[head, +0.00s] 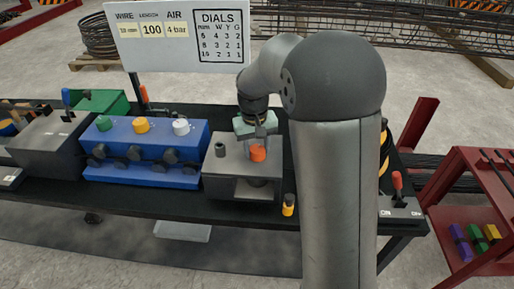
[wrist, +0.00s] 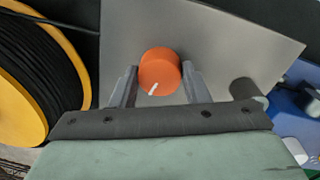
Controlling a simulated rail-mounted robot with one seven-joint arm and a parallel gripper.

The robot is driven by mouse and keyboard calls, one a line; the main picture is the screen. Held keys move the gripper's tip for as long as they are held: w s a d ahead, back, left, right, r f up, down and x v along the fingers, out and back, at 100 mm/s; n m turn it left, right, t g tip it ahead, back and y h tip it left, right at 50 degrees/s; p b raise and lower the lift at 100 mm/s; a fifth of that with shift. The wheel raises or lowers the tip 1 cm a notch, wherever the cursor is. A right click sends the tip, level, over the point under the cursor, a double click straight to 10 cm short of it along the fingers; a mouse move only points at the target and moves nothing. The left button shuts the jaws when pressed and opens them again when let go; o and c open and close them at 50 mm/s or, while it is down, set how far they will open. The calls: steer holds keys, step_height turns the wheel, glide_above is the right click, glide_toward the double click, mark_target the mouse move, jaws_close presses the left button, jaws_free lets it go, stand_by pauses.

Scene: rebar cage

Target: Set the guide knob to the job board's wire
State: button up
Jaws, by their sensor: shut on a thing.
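The orange guide knob (head: 258,153) sits on top of a grey box (head: 222,172) on the black bench. In the wrist view the knob (wrist: 159,70) has a white pointer mark toward its lower left. My gripper (wrist: 158,82) has one finger on each side of the knob and is shut on it. In the head view my gripper (head: 256,124) is behind and above the knob. The job board (head: 178,35) stands behind the bench with WIRE, LENGTH 100, AIR 4 bar and a DIALS table. The wire value is too small to read surely.
A blue block (head: 145,172) with green, yellow and white knobs stands left of the grey box. A small dark knob (head: 220,149) is on the box's left. A yellow spool (wrist: 20,80) shows at left in the wrist view. A red-handled switch (head: 398,190) is at right.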

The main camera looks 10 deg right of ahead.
mark_target(254, 149)
steer(key=m, duration=0.5)
steer(key=shift+r+b, duration=0.1)
steer(key=shift+b, duration=0.25)
steer(key=shift+w, duration=0.1)
stand_by(0.3)
steer(key=o, duration=1)
steer(key=r, duration=1.1)
steer(key=a+r+b, duration=0.1)
steer(key=r, duration=0.5)
steer(key=shift+w+r, duration=0.15)
steer(key=shift+r, duration=0.05)
steer(key=s+f+n, duration=0.1)
steer(key=s+f, duration=0.4)
steer(key=s, duration=0.4)
steer(key=s+f+n, duration=0.2)
steer(key=s+f, duration=0.4)
steer(key=s, duration=0.3)
steer(key=s+d+f+n, duration=0.1)
steer(key=s+f+n, duration=0.1)
steer(key=s+f, duration=0.4)
steer(key=shift+s+t+y, duration=0.3)
steer(key=shift+s, duration=1.2)
